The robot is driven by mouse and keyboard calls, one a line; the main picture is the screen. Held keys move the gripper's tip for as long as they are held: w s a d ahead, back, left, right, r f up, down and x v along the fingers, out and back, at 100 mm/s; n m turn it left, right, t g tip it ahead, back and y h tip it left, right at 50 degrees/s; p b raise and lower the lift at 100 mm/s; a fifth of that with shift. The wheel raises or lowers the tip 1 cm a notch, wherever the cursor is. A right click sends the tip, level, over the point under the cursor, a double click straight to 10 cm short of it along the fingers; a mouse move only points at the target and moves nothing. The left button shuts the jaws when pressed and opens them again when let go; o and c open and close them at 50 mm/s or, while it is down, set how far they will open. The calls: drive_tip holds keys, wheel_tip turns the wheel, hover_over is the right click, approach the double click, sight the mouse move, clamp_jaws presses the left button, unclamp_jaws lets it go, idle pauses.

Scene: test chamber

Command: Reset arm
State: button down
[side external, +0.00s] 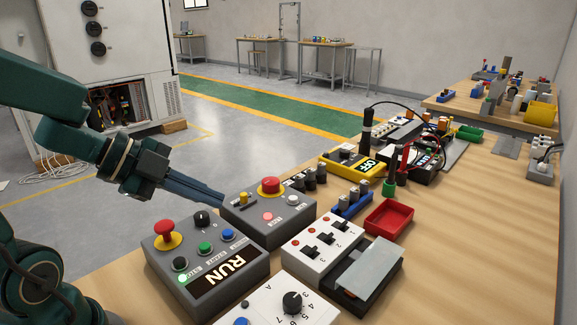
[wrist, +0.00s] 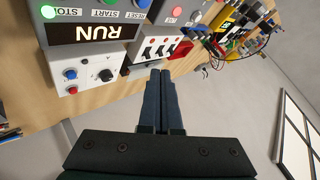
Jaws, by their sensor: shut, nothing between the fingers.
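My gripper (side external: 221,204) is shut and empty, its long dark fingers pressed together; they also show in the wrist view (wrist: 161,74). In the side view the fingertips appear beside the left edge of a grey box (side external: 247,229) with a red mushroom button (side external: 269,186). I cannot tell their height or whether they touch it. Nearer stands the grey RUN box (side external: 252,270) with a red mushroom button (side external: 168,235), a black knob (side external: 202,218), a lit green button, a START button (wrist: 111,2) and a blue RESET button (side external: 228,235).
A white three-switch box (side external: 296,250) and a white dial box (side external: 262,311) stand close by on the wooden bench (side external: 450,230). A red tray (side external: 389,217), a yellow OFF box (side external: 353,165) and cables lie farther back.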

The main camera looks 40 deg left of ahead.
drive_tip(key=w+r+n+t+y, duration=0.4)
drive_tip(key=r+n+t+y, duration=0.2)
drive_tip(key=r+n, duration=0.3)
drive_tip(key=s+d+f+n+g, duration=0.2)
drive_tip(key=s+f+n+g, duration=0.1)
drive_tip(key=s+f+g, duration=0.1)
drive_tip(key=s+d+f+n+g+h, duration=0.1)
drive_tip(key=s+d+f+n+g, duration=0.2)
drive_tip(key=s, duration=0.6)
drive_tip(key=f+g, duration=0.2)
drive_tip(key=shift+g, duration=0.4)
